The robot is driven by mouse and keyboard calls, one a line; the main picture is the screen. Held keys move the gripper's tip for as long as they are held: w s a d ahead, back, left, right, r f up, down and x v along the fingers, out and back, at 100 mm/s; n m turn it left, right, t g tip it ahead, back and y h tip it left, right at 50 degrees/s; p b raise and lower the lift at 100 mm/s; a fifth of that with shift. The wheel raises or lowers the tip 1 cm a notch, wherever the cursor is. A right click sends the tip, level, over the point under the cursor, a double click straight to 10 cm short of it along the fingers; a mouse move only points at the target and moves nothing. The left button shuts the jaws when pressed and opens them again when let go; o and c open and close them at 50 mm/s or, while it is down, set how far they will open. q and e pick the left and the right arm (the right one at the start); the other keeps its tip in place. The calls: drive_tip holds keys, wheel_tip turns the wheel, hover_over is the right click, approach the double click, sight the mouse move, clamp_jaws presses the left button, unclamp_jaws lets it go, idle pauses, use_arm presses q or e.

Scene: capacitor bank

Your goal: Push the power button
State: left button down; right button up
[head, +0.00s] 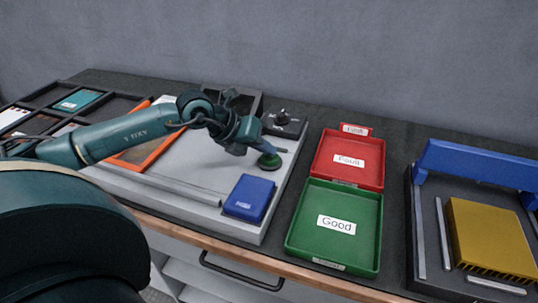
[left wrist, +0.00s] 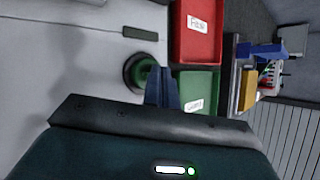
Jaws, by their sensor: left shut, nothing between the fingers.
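The power button appears to be the round green button (head: 269,161) on the light grey panel (head: 190,168). It also shows in the left wrist view as a green disc in a dark ring (left wrist: 138,72). My left gripper (head: 264,147) is shut and empty, its fingertips just above the button in the head view. In the left wrist view the blue fingers (left wrist: 160,86) overlap the button's right edge. I cannot tell whether they touch it. My right gripper is not in view.
A blue box (head: 250,198) sits on the panel in front of the button. A red tray (head: 377,171) and a green tray (head: 297,238) stand to the right. Further right is a blue-framed fixture (head: 480,163) with a gold finned block (head: 487,235).

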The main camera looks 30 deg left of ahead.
sight(264, 158)
use_arm(q)
drive_tip(key=shift+f, duration=0.4)
idle(0.3)
drive_tip(key=shift+r, duration=0.5)
drive_tip(key=shift+r+p, duration=1.9)
drive_tip(key=shift+r, duration=1.2)
drive_tip(key=shift+s+f, duration=0.1)
